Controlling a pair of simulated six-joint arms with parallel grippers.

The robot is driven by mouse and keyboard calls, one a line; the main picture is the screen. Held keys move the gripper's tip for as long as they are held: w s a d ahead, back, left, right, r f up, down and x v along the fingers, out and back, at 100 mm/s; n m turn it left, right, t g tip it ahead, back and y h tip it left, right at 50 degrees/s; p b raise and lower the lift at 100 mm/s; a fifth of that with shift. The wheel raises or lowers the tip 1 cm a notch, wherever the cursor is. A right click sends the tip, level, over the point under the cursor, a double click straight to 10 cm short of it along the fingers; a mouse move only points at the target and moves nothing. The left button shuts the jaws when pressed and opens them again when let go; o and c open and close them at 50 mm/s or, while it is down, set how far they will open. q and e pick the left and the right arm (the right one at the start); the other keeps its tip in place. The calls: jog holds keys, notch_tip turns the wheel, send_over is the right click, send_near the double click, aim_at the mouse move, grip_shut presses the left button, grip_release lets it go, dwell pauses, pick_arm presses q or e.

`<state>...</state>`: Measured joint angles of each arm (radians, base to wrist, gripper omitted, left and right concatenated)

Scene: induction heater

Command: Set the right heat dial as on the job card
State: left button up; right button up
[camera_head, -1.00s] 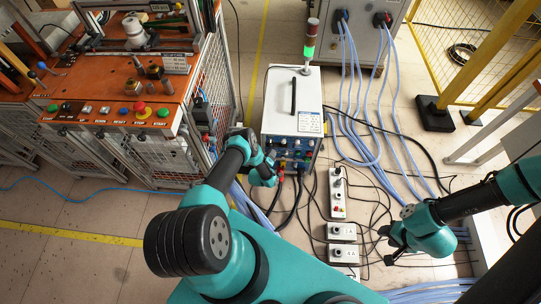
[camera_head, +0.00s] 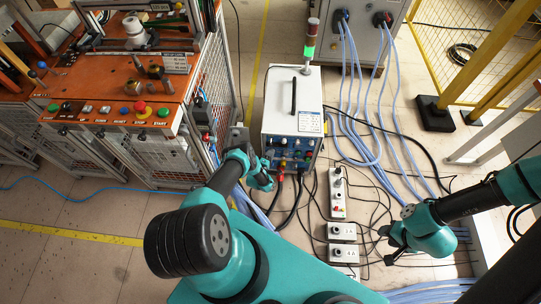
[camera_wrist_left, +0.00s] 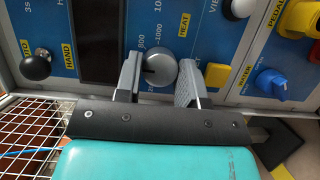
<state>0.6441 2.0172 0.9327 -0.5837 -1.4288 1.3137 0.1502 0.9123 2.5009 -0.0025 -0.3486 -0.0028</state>
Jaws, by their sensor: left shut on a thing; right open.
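My left gripper (camera_wrist_left: 158,80) has its two grey fingers on either side of a round grey dial (camera_wrist_left: 160,69) with a dark slot, in the left wrist view. The dial sits on a blue panel beside a yellow HEAT label and a printed number scale. The fingers cover part of the scale, and I cannot tell the exact setting. In the head view my left gripper (camera_head: 264,179) is at the lower front of the white heater box (camera_head: 290,100). A white card (camera_head: 309,122) is on the box; its text is too small to read. My right gripper (camera_head: 394,243) is open and empty.
A blue WATER knob (camera_wrist_left: 271,82) and a black knob (camera_wrist_left: 35,66) flank the dial. Cables and a power strip (camera_head: 338,195) lie on the floor right of the box. An orange control bench (camera_head: 110,95) stands at left, a yellow frame (camera_head: 490,60) at right.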

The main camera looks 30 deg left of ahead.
dwell(0.4)
pick_arm(q)
jog(key=o, duration=0.6)
jog(key=shift+o, duration=0.2)
jog(key=s+d, duration=0.1)
jog(key=s, duration=1.6)
jog(key=shift+s+d, duration=0.15)
